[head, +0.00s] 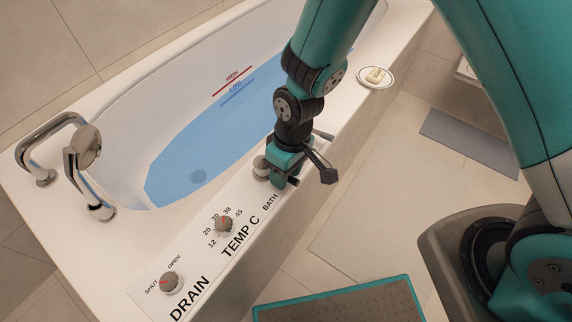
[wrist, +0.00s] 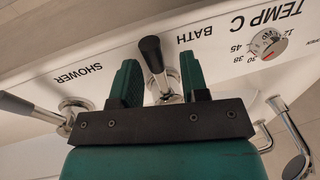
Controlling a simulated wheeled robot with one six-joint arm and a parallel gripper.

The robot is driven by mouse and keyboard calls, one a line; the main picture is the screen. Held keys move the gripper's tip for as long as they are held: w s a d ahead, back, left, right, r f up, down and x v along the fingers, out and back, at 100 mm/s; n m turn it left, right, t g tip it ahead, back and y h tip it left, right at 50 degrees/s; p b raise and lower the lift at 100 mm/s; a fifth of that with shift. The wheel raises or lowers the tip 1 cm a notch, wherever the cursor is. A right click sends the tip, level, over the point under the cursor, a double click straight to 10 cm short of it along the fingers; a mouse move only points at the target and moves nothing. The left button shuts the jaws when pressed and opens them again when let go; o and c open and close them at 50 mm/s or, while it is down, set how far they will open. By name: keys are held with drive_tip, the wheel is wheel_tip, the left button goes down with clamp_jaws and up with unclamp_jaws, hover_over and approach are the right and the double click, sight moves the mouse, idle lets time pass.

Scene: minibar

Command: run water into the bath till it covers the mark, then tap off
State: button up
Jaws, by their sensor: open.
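The white bath (head: 110,130) holds blue water (head: 215,135). Its edge lies close to the blue LOW line, and the red HIGH line (head: 232,81) shows above the water. My gripper (head: 277,176) is at the BATH tap on the rim. In the wrist view my gripper (wrist: 158,70) is open, with one finger on each side of the black-tipped BATH lever (wrist: 151,54); I cannot tell whether either finger touches it. The chrome spout (head: 80,155) shows no clear stream. The drain knob (head: 171,281) has its red mark toward SHUT.
The SHOWER lever (wrist: 17,105) is left of my gripper in the wrist view. The temperature knob (head: 223,223) is on the rim near the BATH label. A soap dish (head: 376,84) sits farther along the rim. A teal-edged mat (head: 340,302) lies on the floor.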

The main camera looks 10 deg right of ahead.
wheel_tip(320, 180, up, 17)
drive_tip(key=w+d+p, duration=0.2)
drive_tip(key=p, duration=0.1)
drive_tip(key=shift+d, duration=0.2)
idle(0.4)
